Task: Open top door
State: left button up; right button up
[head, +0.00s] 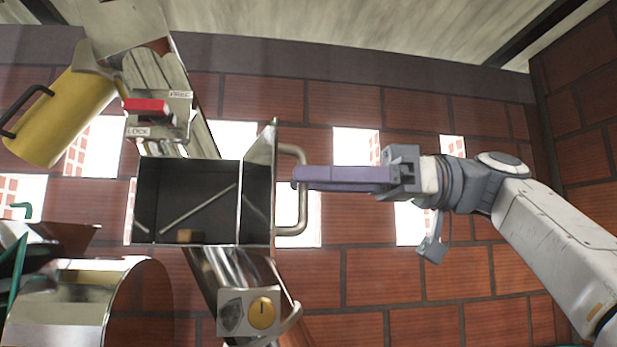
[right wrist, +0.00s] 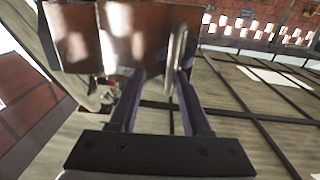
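The top door (head: 257,185) is a metal panel on the right side of a dark box opening (head: 188,200). It stands swung out from the opening, showing nearly edge-on. Its curved bar handle (head: 302,212) is on the right face. My right gripper (head: 295,176) has long purple fingers, which reach from the right to the upper part of the handle. In the right wrist view the fingers are spread, with the handle (right wrist: 177,46) near the tip of the right-hand finger and the shiny door panel (right wrist: 120,38) beyond. Contact is unclear. My left gripper is not seen.
A red lever (head: 147,106) between LOCK and FREE labels sits above the opening. A yellow cylinder (head: 62,115) hangs at upper left. A metal plate with a yellow disc (head: 262,312) is below.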

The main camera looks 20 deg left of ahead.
jog(key=p+v, duration=0.1)
jog(key=v, duration=0.8)
jog(key=shift+d+p, duration=0.15)
jog(key=shift+p, duration=0.15)
